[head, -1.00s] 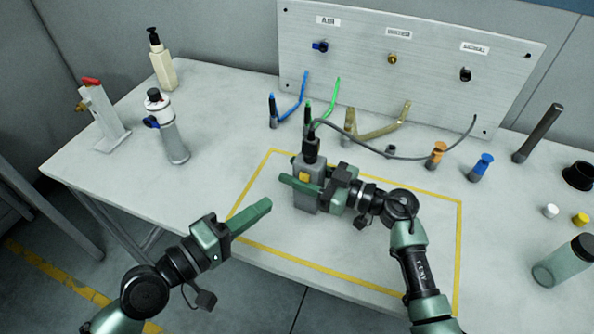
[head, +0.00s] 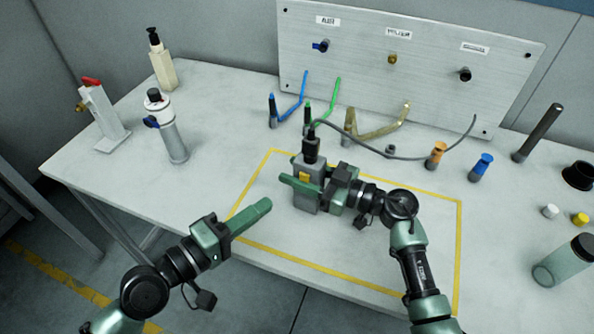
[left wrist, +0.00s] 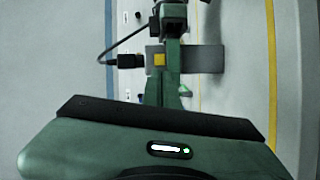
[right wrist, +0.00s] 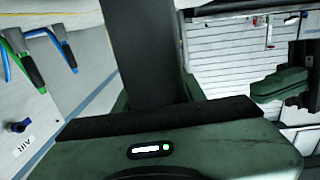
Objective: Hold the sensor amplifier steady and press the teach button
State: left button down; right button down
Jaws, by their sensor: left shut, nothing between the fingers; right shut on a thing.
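The sensor amplifier (head: 309,196) is a grey upright box inside the yellow outline, with a yellow button (head: 305,176) on its face and a black cable plug (head: 310,150) on top. My right gripper (head: 300,184) is shut on the amplifier from the right. In the left wrist view the amplifier (left wrist: 203,59), its yellow button (left wrist: 159,59) and the plug (left wrist: 124,61) show ahead. My left gripper (head: 266,206) is shut and empty, to the left of the amplifier and apart from it. In the right wrist view the grey body between the fingers is seen close up.
A metal panel (head: 430,85) with labelled fittings stands behind. A grey cable (head: 400,157) runs from the plug to the right. A bottle (head: 163,62), a cylinder unit (head: 172,135) and a clamp stand (head: 103,118) stand left. A greenish jar (head: 560,265) lies right.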

dwell(0.3)
pick_arm(q)
jog(key=n+t+y, duration=1.1)
jog(key=n+y, duration=0.3)
jog(key=y, duration=0.2)
send_near(304, 178)
jog(key=w+a+r, duration=0.2)
jog(key=w+r, duration=0.2)
jog(key=shift+w+a, duration=0.15)
jog(key=shift+a, duration=0.15)
dwell(1.3)
